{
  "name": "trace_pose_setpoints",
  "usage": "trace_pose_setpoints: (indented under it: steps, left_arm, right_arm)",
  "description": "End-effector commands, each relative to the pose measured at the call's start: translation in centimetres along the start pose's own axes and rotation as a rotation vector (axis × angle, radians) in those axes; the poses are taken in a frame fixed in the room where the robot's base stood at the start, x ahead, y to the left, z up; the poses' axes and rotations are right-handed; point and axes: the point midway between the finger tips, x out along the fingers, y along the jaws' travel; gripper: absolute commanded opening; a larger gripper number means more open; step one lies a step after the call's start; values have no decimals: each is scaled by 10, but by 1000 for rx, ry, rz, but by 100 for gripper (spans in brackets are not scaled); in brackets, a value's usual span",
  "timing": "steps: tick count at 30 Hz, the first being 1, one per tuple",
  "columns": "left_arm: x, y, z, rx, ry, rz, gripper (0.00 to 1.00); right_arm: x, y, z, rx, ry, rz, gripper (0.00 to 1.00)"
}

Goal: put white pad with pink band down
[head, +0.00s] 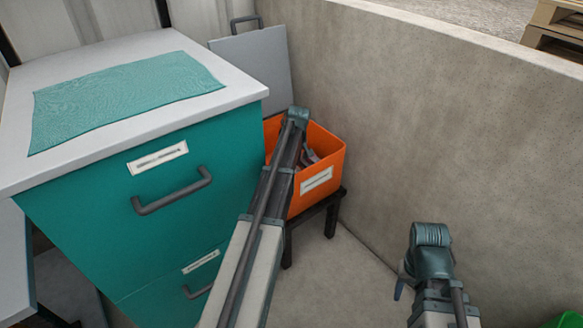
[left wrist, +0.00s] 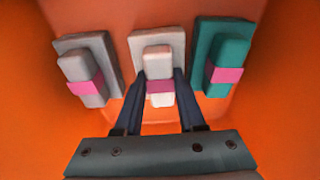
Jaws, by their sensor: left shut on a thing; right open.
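The white pad with pink band (left wrist: 159,98) is in the middle of the orange tote (left wrist: 285,120), seen in the left wrist view. My left gripper (left wrist: 160,73) is shut on it, one dark finger on each side. A pale square plate (left wrist: 142,42) lies right behind the pad; I cannot tell whether they touch. In the head view my left arm reaches into the orange tote (head: 333,158), and its fingers and the pad are hidden. My right gripper (head: 400,286) is open, low at the right, away from the tote; its fingers show only partly.
In the tote, a grey pad with pink band (left wrist: 76,66) is left and a teal one (left wrist: 231,54) right, both on plates. The tote stands on a dark stand (head: 333,213) between a teal drawer cabinet (head: 95,235) and a concrete wall (head: 450,130). A grey panel (head: 255,70) leans behind.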

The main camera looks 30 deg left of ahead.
Motion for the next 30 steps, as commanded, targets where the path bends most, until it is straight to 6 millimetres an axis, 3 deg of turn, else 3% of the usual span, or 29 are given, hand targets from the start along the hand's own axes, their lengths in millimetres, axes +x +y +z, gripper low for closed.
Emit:
trace_pose_setpoints:
  steps: [5,6,11,23,30]
  left_arm:
    - [4,0,1,0,0,0,0]
    - [3,0,0,0,0,0,42]
    - [3,0,0,0,0,0,69]
    - [-1,0,0,0,0,0,69]
    - [-22,0,-1,0,0,0,69]
  right_arm:
    - [4,0,0,0,0,0,50]
    - [3,0,0,0,0,0,50]
    - [3,0,0,0,0,0,50]
    - [-1,0,0,0,0,0,50]
    - [-22,2,1,-2,-1,0,50]
